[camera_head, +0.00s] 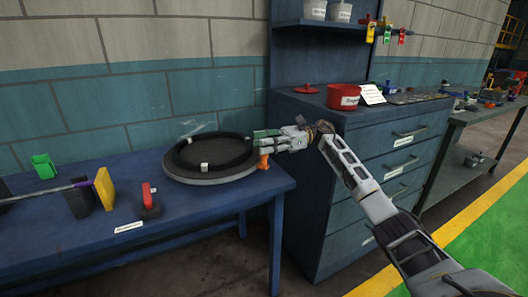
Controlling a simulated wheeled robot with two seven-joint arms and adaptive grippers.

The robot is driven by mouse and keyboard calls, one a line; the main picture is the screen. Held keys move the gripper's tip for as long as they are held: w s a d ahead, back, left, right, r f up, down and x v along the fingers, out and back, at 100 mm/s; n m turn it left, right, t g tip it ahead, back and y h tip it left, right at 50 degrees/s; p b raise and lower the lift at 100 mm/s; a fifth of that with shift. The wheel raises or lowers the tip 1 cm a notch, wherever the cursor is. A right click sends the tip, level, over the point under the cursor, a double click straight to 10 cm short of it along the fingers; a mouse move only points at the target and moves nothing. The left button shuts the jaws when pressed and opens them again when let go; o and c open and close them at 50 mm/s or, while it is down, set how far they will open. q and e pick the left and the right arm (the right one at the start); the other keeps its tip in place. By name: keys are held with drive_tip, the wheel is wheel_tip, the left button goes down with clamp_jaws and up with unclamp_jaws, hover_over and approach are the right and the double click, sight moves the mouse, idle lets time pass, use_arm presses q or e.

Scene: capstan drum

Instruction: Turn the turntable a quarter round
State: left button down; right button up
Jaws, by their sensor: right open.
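The turntable (184,174) is a round grey disc with a black ring on top, on the right part of the blue table (180,215). A small white block shows on its front edge and a clear piece at its back. An orange knob (264,163) shows at its right edge. My right gripper (258,139) is open at the right rim of the turntable, just above the orange knob. I cannot tell whether its fingers touch the rim or knob. My left gripper is not in view.
A green bin (44,166), a yellow block (104,188), a dark block and a red-topped piece (147,195) stand on the table's left. A blue drawer cabinet (340,190) with a red pot (343,97) stands close on the right, under my right forearm.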

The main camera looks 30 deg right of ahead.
drive_tip(key=shift+r, duration=2.7)
